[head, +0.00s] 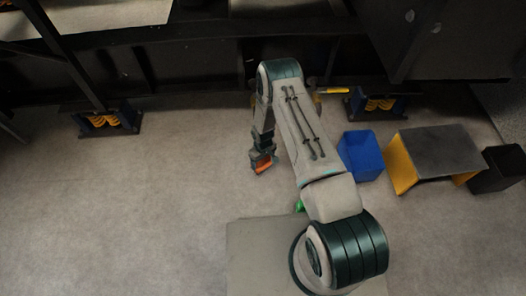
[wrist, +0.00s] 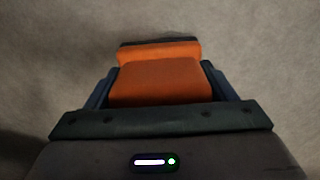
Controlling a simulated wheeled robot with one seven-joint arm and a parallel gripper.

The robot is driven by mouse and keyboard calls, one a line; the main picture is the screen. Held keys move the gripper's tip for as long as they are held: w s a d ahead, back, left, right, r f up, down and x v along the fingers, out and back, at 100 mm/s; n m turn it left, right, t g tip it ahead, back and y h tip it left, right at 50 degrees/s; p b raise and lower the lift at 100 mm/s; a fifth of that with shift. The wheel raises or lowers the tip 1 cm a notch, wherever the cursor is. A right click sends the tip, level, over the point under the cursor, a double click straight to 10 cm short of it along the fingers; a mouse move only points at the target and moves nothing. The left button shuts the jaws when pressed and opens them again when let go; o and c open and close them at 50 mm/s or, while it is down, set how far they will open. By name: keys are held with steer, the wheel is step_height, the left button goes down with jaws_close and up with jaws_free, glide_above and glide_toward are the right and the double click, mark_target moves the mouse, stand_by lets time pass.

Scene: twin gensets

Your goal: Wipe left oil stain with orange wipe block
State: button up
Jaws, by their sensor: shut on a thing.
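My gripper (head: 261,160) is shut on the orange wipe block (wrist: 155,78). In the wrist view the block sits between the two dark fingers, with a dark strip along its far edge. The block (head: 263,164) also shows as a small orange patch at the end of my arm in the head view, low over the grey floor. I cannot tell whether it touches the floor. I make out no oil stain in either view; my arm hides part of the floor.
A blue bin (head: 361,155), a dark-topped table with yellow sides (head: 440,150) and a black bin (head: 498,168) stand to the right. Dark machine frames run along the back, with yellow spring mounts at left (head: 104,120) and right (head: 377,104). The left floor is open.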

steer(key=shift+r+p, duration=1.05)
steer(key=shift+r, duration=0.9)
steer(key=shift+r, duration=0.1)
